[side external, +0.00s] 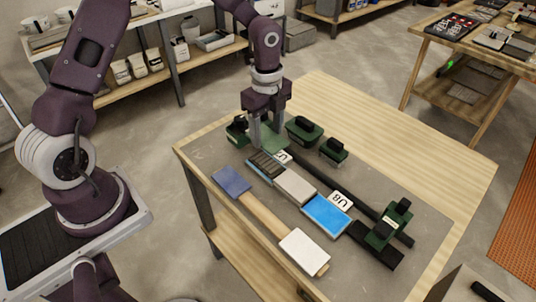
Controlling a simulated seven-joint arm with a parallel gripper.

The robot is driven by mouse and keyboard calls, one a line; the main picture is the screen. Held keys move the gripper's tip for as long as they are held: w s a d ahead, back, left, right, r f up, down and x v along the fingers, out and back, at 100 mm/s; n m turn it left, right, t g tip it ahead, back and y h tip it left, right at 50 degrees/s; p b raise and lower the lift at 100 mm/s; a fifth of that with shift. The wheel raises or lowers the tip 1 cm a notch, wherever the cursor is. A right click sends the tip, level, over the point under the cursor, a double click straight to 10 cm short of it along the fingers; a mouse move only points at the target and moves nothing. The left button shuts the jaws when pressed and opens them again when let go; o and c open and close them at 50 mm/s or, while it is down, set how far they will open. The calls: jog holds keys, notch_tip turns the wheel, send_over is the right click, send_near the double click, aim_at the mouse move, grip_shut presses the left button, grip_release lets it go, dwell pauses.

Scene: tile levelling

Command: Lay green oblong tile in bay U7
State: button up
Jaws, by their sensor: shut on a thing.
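My gripper (267,136) is at the back left of the table, shut on a pale green tile (268,143). The tile is held between the fingers, close to the row of tiles; I cannot tell whether it touches anything below. A white label (283,157) beginning with "U" is partly hidden beside it. A second label reads U8 (341,201). Near the gripper, a dark ribbed tile (266,164) lies at the row's end, then a grey tile (295,185) and a bright blue tile (326,214). The bay under the green tile is hidden.
Dark green blocks with black handles (304,131) (333,151) stand behind the row, and another (237,130) stands left of the gripper. A green clamp-like piece (390,226) sits on a black bar at right. A blue-violet tile (231,181) and white tile (304,247) lie along a wooden strip (266,217) in front.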

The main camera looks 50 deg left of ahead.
aim_at(267, 163)
jog(key=shift+w+a+f, duration=0.1)
jog(key=shift+a+f, duration=0.1)
jog(key=shift+a, duration=0.05)
jog(key=shift+f, duration=3.65)
jog(key=shift+f, duration=0.65)
jog(key=o, duration=1.4)
jog(key=shift+c, duration=0.2)
jog(key=shift+r, duration=4.05)
